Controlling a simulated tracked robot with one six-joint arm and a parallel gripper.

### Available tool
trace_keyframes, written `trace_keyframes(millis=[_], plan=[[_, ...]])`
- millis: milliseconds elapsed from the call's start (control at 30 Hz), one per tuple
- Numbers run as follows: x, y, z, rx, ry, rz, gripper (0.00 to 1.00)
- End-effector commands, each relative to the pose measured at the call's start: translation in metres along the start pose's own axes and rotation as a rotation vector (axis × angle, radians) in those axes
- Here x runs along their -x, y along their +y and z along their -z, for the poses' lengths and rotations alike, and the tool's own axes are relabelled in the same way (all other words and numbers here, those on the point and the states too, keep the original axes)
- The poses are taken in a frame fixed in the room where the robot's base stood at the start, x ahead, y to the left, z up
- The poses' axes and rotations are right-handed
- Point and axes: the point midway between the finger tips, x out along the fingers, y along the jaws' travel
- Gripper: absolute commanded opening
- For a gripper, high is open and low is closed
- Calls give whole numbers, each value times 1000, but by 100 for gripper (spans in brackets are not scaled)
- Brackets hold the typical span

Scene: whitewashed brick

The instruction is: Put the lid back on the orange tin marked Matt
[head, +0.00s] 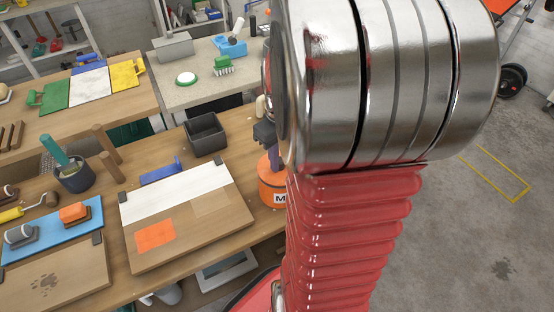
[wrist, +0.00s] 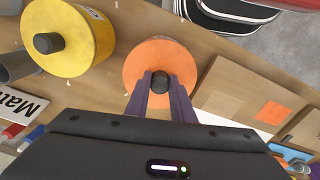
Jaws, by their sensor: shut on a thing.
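The orange tin (head: 272,194) stands on the bench beside the pale board in the head view, its label cut off after "M" by my arm. My gripper (head: 268,143) comes down over its top. In the wrist view, the two purple fingers of my gripper (wrist: 160,88) are shut on the black knob of a round orange lid (wrist: 158,56). The lid hides what is under it there. I cannot tell whether it is seated on the tin or just above it.
A yellow tin (wrist: 85,50) with a black knob stands left of the lid in the wrist view. The wooden board (head: 190,225) and a dark square bin (head: 205,134) are close to the orange tin.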

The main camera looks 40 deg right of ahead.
Motion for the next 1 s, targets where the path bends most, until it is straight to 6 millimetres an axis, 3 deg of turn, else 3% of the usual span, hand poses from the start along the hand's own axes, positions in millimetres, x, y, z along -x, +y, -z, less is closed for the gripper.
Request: trace_keyframes(millis=[100, 133, 400, 567, 833, 1000], plan=[[0, 0, 0, 0, 0, 0, 0], [0, 0, 0, 0, 0, 0, 24], [0, 0, 0, 0, 0, 0, 43], [0, 0, 0, 0, 0, 0, 43], [0, 0, 0, 0, 0, 0, 61], [0, 0, 0, 0, 0, 0, 62]])
